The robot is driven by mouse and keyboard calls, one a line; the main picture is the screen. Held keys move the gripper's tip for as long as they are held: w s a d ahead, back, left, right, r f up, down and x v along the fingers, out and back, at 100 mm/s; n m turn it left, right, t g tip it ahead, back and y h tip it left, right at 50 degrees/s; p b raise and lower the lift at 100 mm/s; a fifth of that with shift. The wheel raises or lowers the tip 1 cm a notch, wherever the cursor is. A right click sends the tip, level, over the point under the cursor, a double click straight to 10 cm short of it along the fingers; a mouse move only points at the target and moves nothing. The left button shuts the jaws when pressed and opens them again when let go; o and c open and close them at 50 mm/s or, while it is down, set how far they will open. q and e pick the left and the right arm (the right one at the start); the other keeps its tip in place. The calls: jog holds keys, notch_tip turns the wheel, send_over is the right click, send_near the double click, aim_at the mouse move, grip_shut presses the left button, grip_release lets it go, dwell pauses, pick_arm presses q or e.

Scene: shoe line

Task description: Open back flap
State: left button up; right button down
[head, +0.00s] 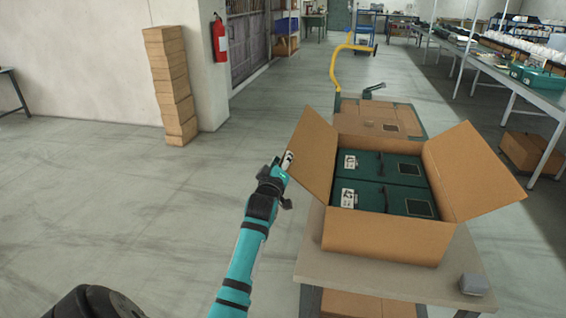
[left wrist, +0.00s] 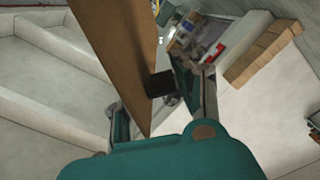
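An open cardboard box (head: 388,240) stands on a small table and holds dark green shoe boxes (head: 381,181) with white labels. Its left flap (head: 313,150) and right flap (head: 470,170) stand spread outward. I cannot clearly make out a back flap at its far edge. My left gripper (head: 284,163) is at the outer edge of the left flap. In the left wrist view a brown cardboard panel (left wrist: 122,50) reaches down between the parted fingers of the left gripper (left wrist: 162,100); I see no closed grip on it. My right gripper is not in view.
The table (head: 345,275) has a small grey object (head: 474,284) at its front right corner. Behind the box is another carton (head: 375,120) by a yellow-handled cart (head: 337,65). Stacked cartons (head: 170,85) stand at the left wall. The floor to the left is clear.

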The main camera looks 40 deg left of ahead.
pick_arm(q)
jog(key=shift+f, duration=0.2)
grip_shut()
jog(key=shift+r, duration=0.2)
jog(key=r+m+p, duration=0.1)
jog(key=d+r+p, duration=0.1)
jog(key=p, duration=0.1)
jog(key=shift+w+d+r+m, duration=0.25)
jog(key=shift+w+r+m, duration=0.05)
jog(key=shift+w+m, duration=0.1)
jog(key=d+m+p, duration=0.1)
jog(key=w+d+r+m, duration=0.1)
jog(key=w+d+r+m+p, duration=0.1)
jog(key=shift+d+r+p, duration=0.2)
jog(key=shift+p, duration=0.1)
jog(key=shift+w+d+m, duration=0.1)
jog(key=shift+d+m, duration=0.2)
jog(key=shift+m, duration=0.2)
